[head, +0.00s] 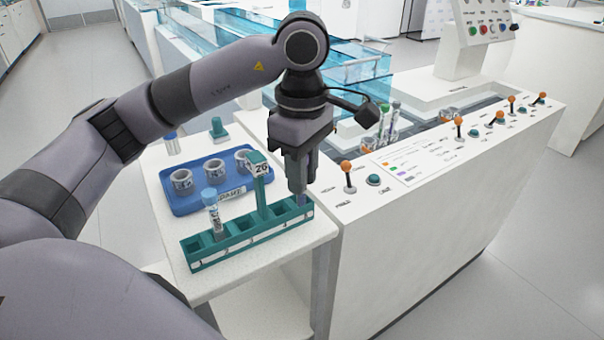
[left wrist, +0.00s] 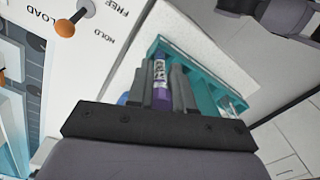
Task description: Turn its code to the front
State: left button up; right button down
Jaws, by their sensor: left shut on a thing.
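My left gripper (head: 298,190) points down at the right end of the teal rack (head: 228,244). In the left wrist view its fingers (left wrist: 163,88) are shut on a purple tube (left wrist: 161,103). The tube has a white label with dark printed marks, and part of that label shows between the fingers. In the head view the fingers hide most of this tube, and I cannot tell how deep it sits in the rack's end slot. A blue-capped tube (head: 213,215) with a white label stands in a slot near the rack's left end. My right gripper is not in view.
A teal sign marked 20 (head: 261,180) rises from the rack's middle. A blue tray (head: 182,208) with several grey ring holders lies behind. The white console (head: 420,200) with orange-knobbed levers adjoins on the right. Tubes (head: 388,122) stand farther back on it.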

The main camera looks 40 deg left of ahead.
pick_arm(q)
jog(key=m+b, duration=0.1)
jog(key=m, duration=0.3)
jog(key=shift+s+m, duration=0.1)
jog(key=shift+m, duration=0.2)
jog(key=m, duration=0.3)
jog(key=shift+s+a+f+b, duration=0.1)
jog(key=shift+b, duration=0.3)
jog(key=shift+s+f+b, duration=0.1)
jog(key=shift+f+b, duration=0.3)
jog(key=o, duration=0.9)
